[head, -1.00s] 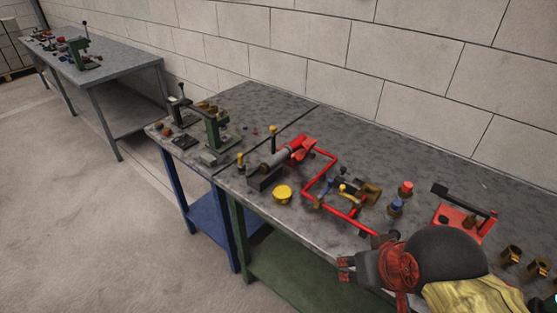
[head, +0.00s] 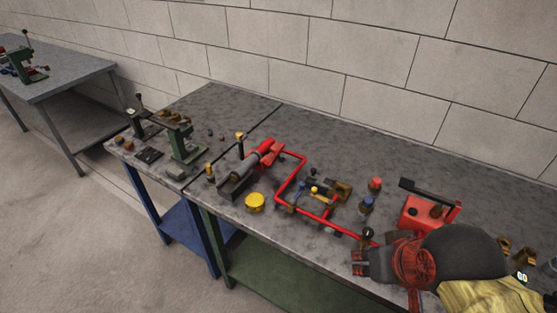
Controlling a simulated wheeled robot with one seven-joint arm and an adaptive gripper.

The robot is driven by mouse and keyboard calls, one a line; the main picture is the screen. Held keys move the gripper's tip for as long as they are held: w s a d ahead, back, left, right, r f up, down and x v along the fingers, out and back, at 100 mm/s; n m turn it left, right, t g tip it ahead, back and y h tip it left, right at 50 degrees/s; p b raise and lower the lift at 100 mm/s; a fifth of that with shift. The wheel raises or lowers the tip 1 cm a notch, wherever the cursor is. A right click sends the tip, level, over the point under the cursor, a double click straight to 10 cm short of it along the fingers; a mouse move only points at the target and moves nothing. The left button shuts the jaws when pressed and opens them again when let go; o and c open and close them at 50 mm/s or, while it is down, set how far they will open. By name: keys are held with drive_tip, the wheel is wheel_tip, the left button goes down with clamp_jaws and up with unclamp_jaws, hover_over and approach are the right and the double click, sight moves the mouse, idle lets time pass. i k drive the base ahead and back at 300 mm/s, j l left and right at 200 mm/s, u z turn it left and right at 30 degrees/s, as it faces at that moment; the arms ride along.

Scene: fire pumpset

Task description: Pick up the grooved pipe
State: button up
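A long bent red pipe (head: 281,187) lies on the grey workbench (head: 308,130), running from the back middle toward the front edge. It is the most pipe-like thing in view; grooves are too small to make out. A grey cylinder (head: 244,165) with a red end rests on a dark block to its left. My gripper (head: 358,263) is at the bench's front edge, just right of and nearer than the pipe's front end. It points left and appears empty. Its finger gap is too small to read. My arm hides the bench's front right part.
A red device with a black handle (head: 427,211), red and blue caps, brass fittings (head: 341,190) and a yellow round cap (head: 255,203) stand on the bench. A green press (head: 184,139) is at the left. The bench's back strip is clear. A second bench (head: 62,75) stands far left.

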sight(238, 173)
drive_tip(key=i+j+z, duration=0.1)
drive_tip(key=j+z, duration=0.2)
drive_tip(key=z, duration=0.15)
drive_tip(key=i+j+z, duration=0.1)
drive_tip(key=j+z, duration=0.2)
drive_tip(key=z, duration=0.15)
drive_tip(key=j+z, duration=0.65)
drive_tip(key=z, duration=0.25)
drive_tip(key=k+j, duration=0.1)
drive_tip(key=j, duration=0.3)
drive_tip(key=k+j+z, duration=0.1)
drive_tip(key=j, duration=0.3)
drive_tip(key=k+j+z, duration=0.1)
drive_tip(key=j, duration=0.3)
drive_tip(key=k+j, duration=0.15)
drive_tip(key=j, duration=0.25)
drive_tip(key=k+j+z, duration=0.1)
drive_tip(key=j, duration=0.25)
drive_tip(key=k+j, duration=0.15)
drive_tip(key=j, duration=0.25)
drive_tip(key=k+j+z, duration=0.1)
drive_tip(key=j, duration=0.3)
